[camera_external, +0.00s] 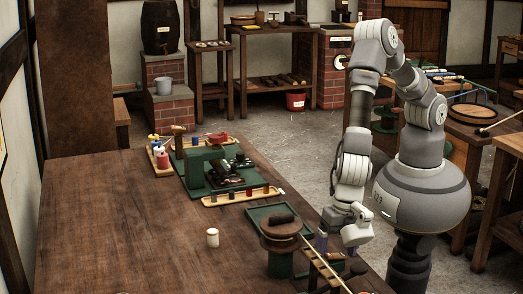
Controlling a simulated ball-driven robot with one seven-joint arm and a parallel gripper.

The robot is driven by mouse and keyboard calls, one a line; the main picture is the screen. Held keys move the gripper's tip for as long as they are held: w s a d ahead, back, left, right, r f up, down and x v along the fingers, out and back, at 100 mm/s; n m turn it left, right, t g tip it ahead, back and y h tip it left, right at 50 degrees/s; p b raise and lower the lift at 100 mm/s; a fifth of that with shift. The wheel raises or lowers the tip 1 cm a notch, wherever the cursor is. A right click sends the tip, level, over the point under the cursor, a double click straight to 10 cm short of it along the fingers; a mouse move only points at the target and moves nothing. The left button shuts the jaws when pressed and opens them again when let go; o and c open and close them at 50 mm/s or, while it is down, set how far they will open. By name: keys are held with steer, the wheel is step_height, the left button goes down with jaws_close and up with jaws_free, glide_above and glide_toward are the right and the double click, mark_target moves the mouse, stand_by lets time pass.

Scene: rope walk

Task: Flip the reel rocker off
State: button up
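A green machine (196,172) with a dark mechanism and a red part on top stands farther back on the table. I cannot make out a rocker switch on either one; it is too small or hidden. My gripper (352,226) hangs from my bent arm just right of the round piece, near the table edge, apart from it. Its fingers are too small to show whether they are open or shut, and I see nothing held.
A green tray (262,213) and a tan tray (243,196) of small pegs lie behind the round piece. A wooden rack with a pale rod (322,262) lies close to my gripper.

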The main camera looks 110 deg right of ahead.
mark_target(340, 254)
steer(key=r+p, duration=0.1)
steer(key=r, duration=0.1)
steer(key=r+p, duration=0.1)
steer(key=r, duration=0.2)
steer(key=s+r+p, duration=0.1)
steer(key=r, duration=0.1)
steer(key=shift+r, duration=0.4)
